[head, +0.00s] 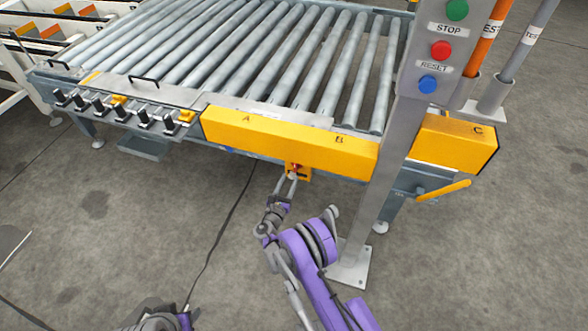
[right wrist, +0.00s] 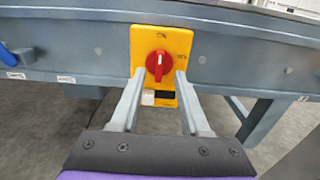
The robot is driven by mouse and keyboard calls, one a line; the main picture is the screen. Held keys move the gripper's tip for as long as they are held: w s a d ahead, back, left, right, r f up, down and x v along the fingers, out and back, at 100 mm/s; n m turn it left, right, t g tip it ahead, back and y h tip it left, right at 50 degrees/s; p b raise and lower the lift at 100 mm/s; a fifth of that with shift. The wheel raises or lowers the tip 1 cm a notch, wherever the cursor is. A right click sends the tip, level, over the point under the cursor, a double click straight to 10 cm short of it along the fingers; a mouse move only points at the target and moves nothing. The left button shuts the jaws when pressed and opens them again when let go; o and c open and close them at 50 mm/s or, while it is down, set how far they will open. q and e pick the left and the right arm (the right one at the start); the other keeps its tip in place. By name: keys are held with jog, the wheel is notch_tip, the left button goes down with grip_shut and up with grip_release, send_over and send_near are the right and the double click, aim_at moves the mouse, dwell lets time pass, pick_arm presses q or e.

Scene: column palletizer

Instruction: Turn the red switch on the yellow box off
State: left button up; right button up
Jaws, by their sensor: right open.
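The yellow box (right wrist: 174,42) is fixed to the side of the conveyor frame, and it also shows small in the head view (head: 304,174). Its red switch (right wrist: 159,66) is a round knob with an upright grip bar, pointing roughly at the upper mark. Another mark sits to the right of the knob; the lettering is blurred. My right gripper (head: 290,184) is open and empty. In the right wrist view its two fingers (right wrist: 160,80) point at the box, one on each side of the knob. I cannot tell whether they touch it.
A yellow beam (head: 290,139) lies above the box, in front of the conveyor rollers (head: 250,50). A grey post (head: 381,190) with green, red and blue buttons stands right of my right arm. A yellow handle (head: 443,190) sticks out beyond it. The floor at left is mostly clear.

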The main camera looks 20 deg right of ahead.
aim_at(295, 167)
jog(key=x, duration=0.6)
jog(key=shift+d, duration=0.1)
grip_shut()
